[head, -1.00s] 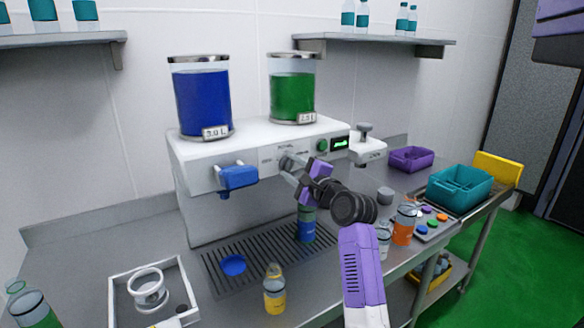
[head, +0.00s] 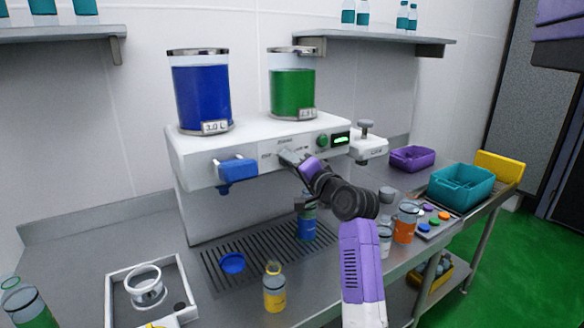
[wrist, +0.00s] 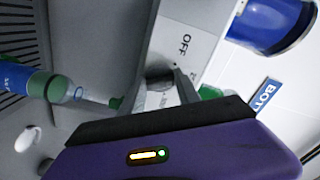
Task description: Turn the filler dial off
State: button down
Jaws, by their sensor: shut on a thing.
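The white filler machine (head: 245,150) stands on the counter against the wall. Its dial, a grey knob (wrist: 160,76), sits on the front panel near an "OFF" label (wrist: 186,44) in the wrist view. My gripper (head: 288,158) reaches the front panel from the right. In the wrist view its fingers (wrist: 162,88) are closed around the knob. The dial itself is mostly hidden behind the gripper in the head view. Which mark the dial points to cannot be told.
A blue lever block (head: 237,173) juts from the machine at left.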

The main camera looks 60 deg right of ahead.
jog(key=n+b, duration=0.2)
jog(key=n, duration=0.4)
jog(key=shift+f, duration=0.1)
dwell(0.5)
jog(key=c, duration=0.9)
grip_release()
jog(key=b+v, duration=0.1)
jog(key=v, duration=0.6)
jog(key=shift+s+a, duration=0.2)
jog(key=shift+s, duration=0.15)
